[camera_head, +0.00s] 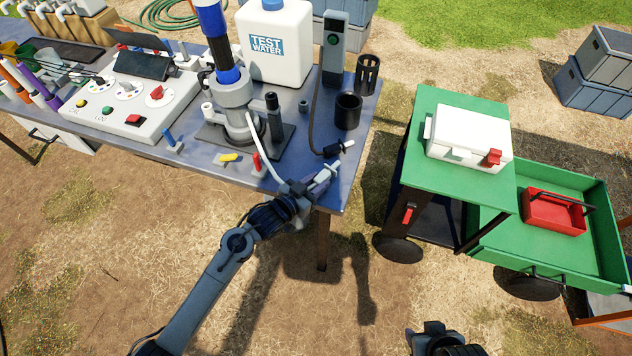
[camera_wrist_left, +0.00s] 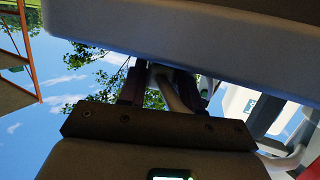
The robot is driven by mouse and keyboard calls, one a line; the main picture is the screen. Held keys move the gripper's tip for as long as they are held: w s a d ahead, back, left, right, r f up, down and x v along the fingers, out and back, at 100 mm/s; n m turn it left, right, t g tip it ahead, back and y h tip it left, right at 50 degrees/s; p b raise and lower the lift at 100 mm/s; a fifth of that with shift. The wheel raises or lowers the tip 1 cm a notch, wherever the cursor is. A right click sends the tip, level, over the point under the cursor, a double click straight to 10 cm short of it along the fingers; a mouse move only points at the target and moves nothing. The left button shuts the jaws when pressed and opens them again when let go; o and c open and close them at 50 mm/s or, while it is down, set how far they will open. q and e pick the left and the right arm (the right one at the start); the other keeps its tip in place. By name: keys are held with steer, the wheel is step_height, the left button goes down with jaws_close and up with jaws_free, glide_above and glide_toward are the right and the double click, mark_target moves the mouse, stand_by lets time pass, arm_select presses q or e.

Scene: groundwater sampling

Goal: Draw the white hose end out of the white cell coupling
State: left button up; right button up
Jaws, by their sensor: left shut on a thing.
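The grey flow cell (camera_head: 236,98) stands on a dark base on the bench, with a blue-and-black column above it. A white hose (camera_head: 262,150) runs from the cell's right side and curves down to my left gripper (camera_head: 322,182), over the bench's front right corner. The left gripper is shut on the white hose end; a pale tube (camera_wrist_left: 172,92) shows between its fingers in the left wrist view (camera_wrist_left: 160,88). A white fitting (camera_head: 207,107) is on the cell's left side; I cannot tell whether it is the coupling. My right gripper (camera_head: 440,338) is partly cut off at the bottom.
A black-cabled probe (camera_head: 333,149) lies close behind the left gripper. A black cup (camera_head: 347,110), a white TEST WATER jug (camera_head: 275,45) and a yellow-handled valve (camera_head: 229,158) are on the bench. A green cart (camera_head: 425,112) stands right, across a gap of bare ground.

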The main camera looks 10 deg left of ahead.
arm_select(q)
steer(key=shift+f+b, duration=0.35)
steer(key=shift+f, duration=0.35)
